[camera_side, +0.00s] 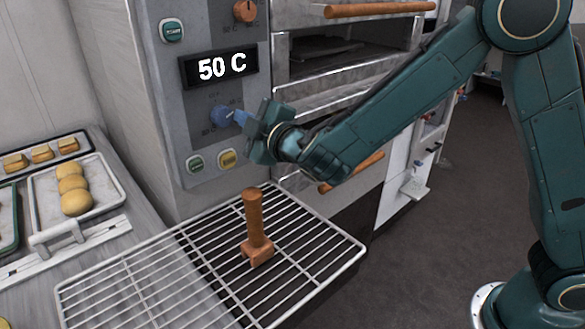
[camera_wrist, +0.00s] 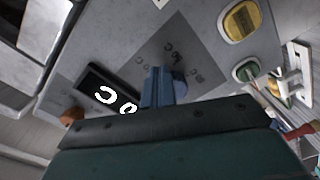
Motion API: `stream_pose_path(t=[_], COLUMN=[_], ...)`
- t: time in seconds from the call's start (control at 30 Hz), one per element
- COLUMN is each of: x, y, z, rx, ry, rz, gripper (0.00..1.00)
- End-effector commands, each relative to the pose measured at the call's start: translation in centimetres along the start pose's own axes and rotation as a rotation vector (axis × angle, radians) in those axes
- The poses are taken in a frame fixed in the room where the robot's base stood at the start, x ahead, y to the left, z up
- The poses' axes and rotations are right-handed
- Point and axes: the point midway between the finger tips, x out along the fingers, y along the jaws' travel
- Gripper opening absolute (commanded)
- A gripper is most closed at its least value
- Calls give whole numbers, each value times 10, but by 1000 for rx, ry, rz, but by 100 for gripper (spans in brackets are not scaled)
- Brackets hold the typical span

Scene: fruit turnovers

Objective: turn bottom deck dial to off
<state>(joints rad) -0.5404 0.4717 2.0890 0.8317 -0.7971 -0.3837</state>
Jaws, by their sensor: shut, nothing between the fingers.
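The blue dial (camera_side: 221,115) is on the lower part of the grey control panel (camera_side: 200,95), under a dark display (camera_side: 219,67) that reads 50 C. My gripper (camera_side: 240,118) is shut and empty, its tips right at the dial from the right. Whether they touch it, I cannot tell. In the wrist view, blue parts (camera_wrist: 158,88) stand in front of the dial's printed scale. There the fingertips and dial overlap, so the dial's pointer is unclear. The display (camera_wrist: 108,93) also shows there, partly covered.
An orange dial (camera_side: 245,11) and a green start button (camera_side: 172,30) are higher on the panel. Green (camera_side: 195,163) and yellow (camera_side: 228,159) buttons are below. A tray (camera_side: 105,190) of buns stands left.

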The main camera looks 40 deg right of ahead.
Motion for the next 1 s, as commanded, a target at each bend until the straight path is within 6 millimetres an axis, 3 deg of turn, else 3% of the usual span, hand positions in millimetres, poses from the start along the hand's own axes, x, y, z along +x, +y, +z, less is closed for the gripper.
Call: stream_pose_path(t=[0.63,1.0], x=[0,0], y=[3,6], z=[-8,-1], rx=[10,8], ry=[17,14], rz=[1,0], gripper=[0,0])
